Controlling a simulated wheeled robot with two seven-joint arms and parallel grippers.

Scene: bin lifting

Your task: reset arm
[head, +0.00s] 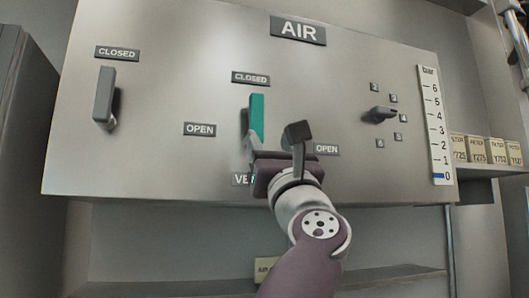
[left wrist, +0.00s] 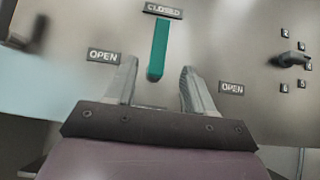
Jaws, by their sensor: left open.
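My left gripper (head: 277,140) is in front of the AIR panel (head: 190,60), just below and around the lower part of a teal lever handle (head: 257,115). In the left wrist view the teal handle (left wrist: 158,50) points up to a CLOSED label, and its lower end is between and beyond the fingertips of my open left gripper (left wrist: 155,80). The jaws are apart and hold nothing. I cannot tell whether a finger touches the handle. My right gripper is in neither view.
A grey lever (head: 103,95) stands upright at the panel's left under a CLOSED label. A dark selector knob (head: 379,114) with numbers is on the right, beside a bar scale (head: 436,125) with blue at 0. Labelled boxes (head: 487,151) sit on a shelf at right.

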